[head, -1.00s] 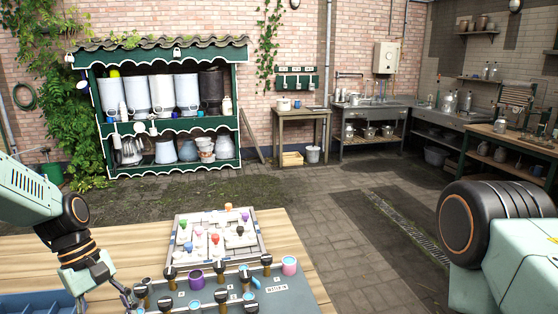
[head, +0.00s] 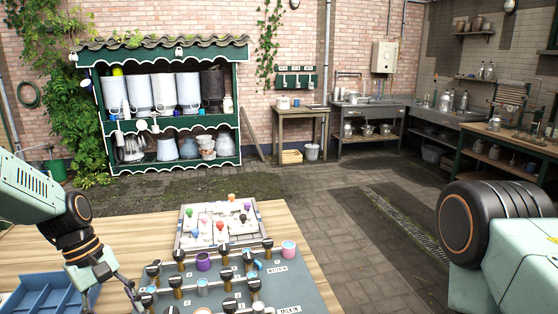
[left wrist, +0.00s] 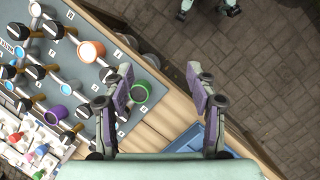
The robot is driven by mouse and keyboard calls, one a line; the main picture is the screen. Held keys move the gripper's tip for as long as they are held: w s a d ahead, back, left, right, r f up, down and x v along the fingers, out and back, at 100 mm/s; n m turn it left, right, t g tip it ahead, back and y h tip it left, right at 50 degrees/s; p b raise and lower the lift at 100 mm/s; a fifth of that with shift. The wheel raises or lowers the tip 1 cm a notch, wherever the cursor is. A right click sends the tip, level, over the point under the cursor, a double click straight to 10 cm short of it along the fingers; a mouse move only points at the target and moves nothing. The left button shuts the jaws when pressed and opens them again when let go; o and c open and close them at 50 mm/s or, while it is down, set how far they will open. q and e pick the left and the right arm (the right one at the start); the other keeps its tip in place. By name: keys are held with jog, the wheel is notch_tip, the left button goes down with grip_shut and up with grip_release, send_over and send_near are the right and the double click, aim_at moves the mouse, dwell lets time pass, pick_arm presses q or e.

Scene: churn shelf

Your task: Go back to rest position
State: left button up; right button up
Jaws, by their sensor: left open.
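A pale green and dark part at the top of the left wrist view seems to be mine; I cannot tell which part.
The wooden table (head: 60,246) holds a grey board (head: 300,292) with several knobs and cups, a white tray (head: 262,240) with coloured pegs, and a blue compartment tray (head: 40,292). A green shelf (head: 242,110) stands behind. The paved floor (head: 350,230) at the right is clear.

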pick_arm(q)
notch_tip(320, 180, down, 7)
jog(key=w+d+m+t+y+b, duration=0.1)
jog(key=w+d+m+t, duration=0.1)
jog(key=w+m+t, duration=0.15)
jog(key=s+d+f+m+t+y+b, duration=0.1)
jog(key=s+d+f+m+b, duration=0.15)
jog(key=s+f, duration=0.35)
jog(key=s+d+f+m+y+b, duration=0.1)
jog(key=s+f+b, duration=0.25)
jog(key=f, duration=0.35)
jog(key=s+d+f+m+g+b, duration=0.1)
jog(key=s+f+b, duration=0.4)
jog(key=s+f, duration=0.3)
jog(key=s+d+f+m+g+b, duration=0.2)
jog(key=s+f+b, duration=0.3)
jog(key=s, duration=1)
notch_tip(320, 180, down, 3)
jog(key=shift+s+d+f, duration=0.1)
jog(key=shift+s+d, duration=0.05)
jog(key=shift+s, duration=0.05)
jog(key=shift+s, duration=0.1)
